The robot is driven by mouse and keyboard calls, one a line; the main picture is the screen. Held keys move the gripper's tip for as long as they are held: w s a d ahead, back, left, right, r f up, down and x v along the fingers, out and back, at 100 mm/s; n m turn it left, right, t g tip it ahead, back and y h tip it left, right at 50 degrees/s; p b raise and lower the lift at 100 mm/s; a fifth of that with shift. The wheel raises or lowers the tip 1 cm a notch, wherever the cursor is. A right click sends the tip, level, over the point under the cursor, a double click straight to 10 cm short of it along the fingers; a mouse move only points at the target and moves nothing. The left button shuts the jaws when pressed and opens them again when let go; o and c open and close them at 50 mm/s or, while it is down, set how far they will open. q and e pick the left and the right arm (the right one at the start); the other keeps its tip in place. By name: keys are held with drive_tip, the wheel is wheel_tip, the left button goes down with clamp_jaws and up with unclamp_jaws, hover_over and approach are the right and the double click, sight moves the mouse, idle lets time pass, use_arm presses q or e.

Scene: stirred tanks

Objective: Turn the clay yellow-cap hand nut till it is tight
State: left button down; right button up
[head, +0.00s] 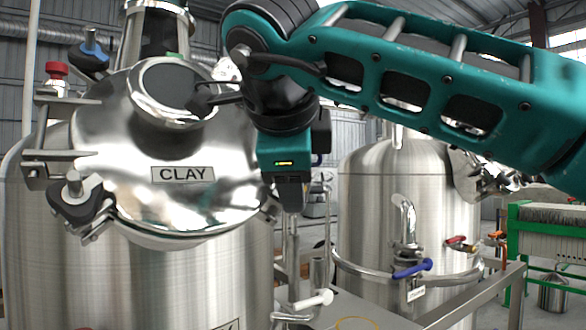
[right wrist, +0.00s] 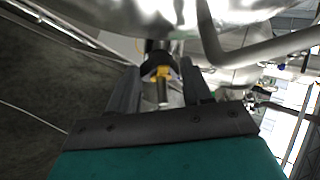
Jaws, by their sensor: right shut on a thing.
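The clay tank (head: 140,275) stands at left with a shiny domed lid marked CLAY (head: 183,174). The yellow-cap hand nut (right wrist: 160,71) shows in the right wrist view as a black nut with yellow on it and a metal stud end. In the head view my right gripper and arm hide it. My right gripper (head: 291,196) reaches down at the lid's right edge. In the right wrist view the dark fingers (right wrist: 159,80) stand on either side of the nut and are shut on it. My left gripper is in neither view.
Other lid nuts carry a red cap (head: 57,70) and a blue cap (head: 91,48); a black one (head: 75,196) sits at lower left. A second steel tank (head: 375,220) with a blue-handled valve (head: 412,268) stands at right. Pipework (head: 295,255) runs below my gripper.

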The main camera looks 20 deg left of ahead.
idle(0.5)
drive_tip(key=o, duration=1)
drive_tip(key=shift+o, duration=0.2)
drive_tip(key=shift+s+r, duration=0.1)
drive_tip(key=p+v, duration=0.2)
drive_tip(key=v, duration=1)
drive_tip(key=shift+s+r, duration=0.15)
drive_tip(key=shift+r, duration=0.15)
